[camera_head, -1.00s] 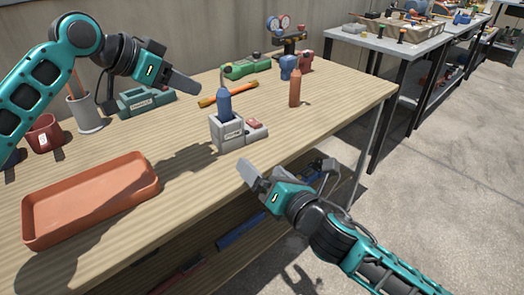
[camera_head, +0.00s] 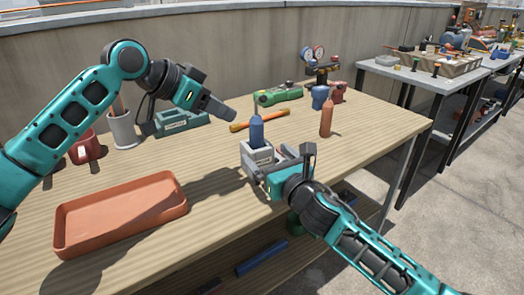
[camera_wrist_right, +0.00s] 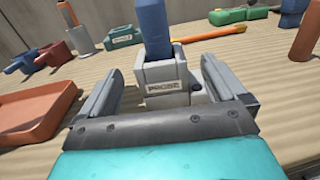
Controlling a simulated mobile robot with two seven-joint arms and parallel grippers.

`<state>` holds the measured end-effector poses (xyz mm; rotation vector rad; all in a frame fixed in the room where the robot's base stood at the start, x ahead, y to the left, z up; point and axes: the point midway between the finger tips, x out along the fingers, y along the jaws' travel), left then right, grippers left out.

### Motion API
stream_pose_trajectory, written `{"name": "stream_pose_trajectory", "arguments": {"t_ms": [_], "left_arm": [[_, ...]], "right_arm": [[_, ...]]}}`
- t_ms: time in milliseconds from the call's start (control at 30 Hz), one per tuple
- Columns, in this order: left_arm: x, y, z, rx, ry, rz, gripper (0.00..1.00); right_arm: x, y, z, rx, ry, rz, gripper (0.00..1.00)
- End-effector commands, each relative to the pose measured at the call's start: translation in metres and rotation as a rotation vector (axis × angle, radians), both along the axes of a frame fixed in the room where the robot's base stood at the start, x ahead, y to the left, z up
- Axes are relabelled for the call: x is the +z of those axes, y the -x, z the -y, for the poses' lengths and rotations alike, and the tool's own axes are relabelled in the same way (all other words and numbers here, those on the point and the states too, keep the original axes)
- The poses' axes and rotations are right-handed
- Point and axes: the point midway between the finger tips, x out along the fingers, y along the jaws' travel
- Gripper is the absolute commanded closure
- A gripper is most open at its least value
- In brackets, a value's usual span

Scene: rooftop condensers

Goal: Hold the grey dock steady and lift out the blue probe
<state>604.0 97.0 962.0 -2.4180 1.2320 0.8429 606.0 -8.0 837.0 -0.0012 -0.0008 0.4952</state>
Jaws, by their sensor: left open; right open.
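The grey dock (camera_head: 258,156) stands on the wooden table, partly hidden behind my right gripper in the head view. In the right wrist view the dock (camera_wrist_right: 165,88), labelled PROBE, sits between the two open fingers, with a gap visible on each side. The blue probe (camera_head: 257,131) stands upright in the dock; it also shows in the right wrist view (camera_wrist_right: 154,30), its top cut off. My right gripper (camera_head: 262,165) is open at the dock's near side. My left gripper (camera_head: 226,114) is in the air to the left of the probe, its jaws seen edge-on.
An orange-brown tray (camera_head: 120,230) lies at the front left. A green dock (camera_head: 180,122), a red mug (camera_head: 85,147) and a grey cup (camera_head: 123,130) stand behind it. An orange-handled tool (camera_head: 260,120) lies behind the probe. An orange bottle-shaped piece (camera_head: 326,119) stands to the right.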

Motion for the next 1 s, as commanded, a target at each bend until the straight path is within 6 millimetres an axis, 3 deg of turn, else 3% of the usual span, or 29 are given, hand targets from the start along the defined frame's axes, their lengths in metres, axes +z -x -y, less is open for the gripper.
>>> {"name": "stream_pose_trajectory", "arguments": {"t_ms": [300, 700, 1000], "left_arm": [[0.000, 0.000, 0.000, 0.000, 0.000, 0.000, 0.57], [0.000, 0.000, 0.000, 0.000, 0.000, 0.000, 0.57], [0.000, 0.000, 0.000, 0.000, 0.000, 0.000, 0.57]], "right_arm": [[0.000, -0.028, -0.016, 0.000, -0.002, -0.001, 0.02], [0.000, -0.032, -0.018, 0.000, 0.000, -0.001, 0.02], [0.000, -0.032, -0.017, 0.000, 0.000, -0.001, 0.31]]}}
